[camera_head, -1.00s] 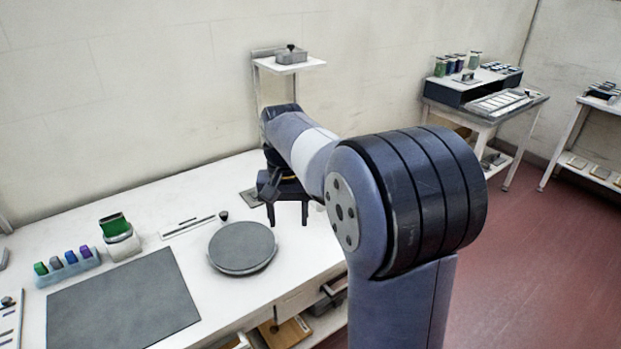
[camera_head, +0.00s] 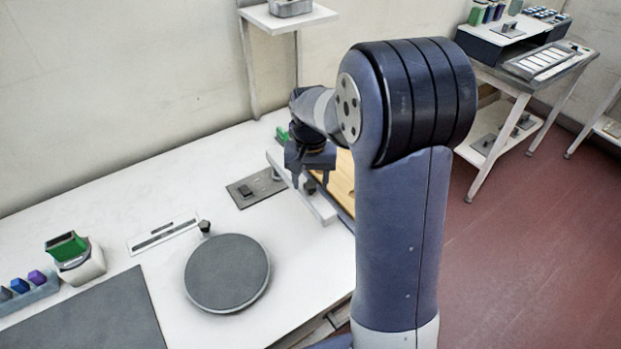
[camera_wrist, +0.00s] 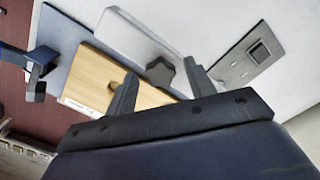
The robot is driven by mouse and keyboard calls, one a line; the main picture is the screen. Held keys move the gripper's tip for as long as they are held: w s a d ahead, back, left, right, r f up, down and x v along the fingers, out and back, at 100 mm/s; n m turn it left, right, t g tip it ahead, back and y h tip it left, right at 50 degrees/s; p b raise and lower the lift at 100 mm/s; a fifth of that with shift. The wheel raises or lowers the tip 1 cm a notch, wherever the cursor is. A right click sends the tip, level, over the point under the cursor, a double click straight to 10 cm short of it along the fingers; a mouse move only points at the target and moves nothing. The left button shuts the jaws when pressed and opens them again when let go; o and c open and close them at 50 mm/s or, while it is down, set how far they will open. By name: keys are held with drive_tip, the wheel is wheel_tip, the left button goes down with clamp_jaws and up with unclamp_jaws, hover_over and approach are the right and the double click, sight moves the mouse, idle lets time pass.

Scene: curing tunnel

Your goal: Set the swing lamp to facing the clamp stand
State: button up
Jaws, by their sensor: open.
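A pale flat bar (camera_head: 318,207) lies under my gripper (camera_head: 310,184) at the right end of the white bench; it may be the swing lamp, but I cannot be sure. In the wrist view the bar (camera_wrist: 137,40) carries a dark lobed knob (camera_wrist: 160,72). The knob shows between my open fingers (camera_wrist: 159,77); whether they touch it I cannot tell. A grey plate with a dark square (camera_head: 246,191) lies left of the bar, and it shows at upper right in the wrist view (camera_wrist: 258,50). I cannot pick out the clamp stand for certain. My arm hides part of this area.
A grey round disc (camera_head: 228,273) with a small knob sits on the bench. A green-topped holder (camera_head: 74,258) and a dark mat (camera_head: 95,318) are at left. A raised shelf (camera_head: 288,17) stands behind. A wooden panel (camera_head: 343,182) lies right of the bar.

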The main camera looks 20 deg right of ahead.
clamp_jaws()
idle(0.4)
drive_tip(key=shift+w+d, duration=0.1)
drive_tip(key=shift+d, duration=0.05)
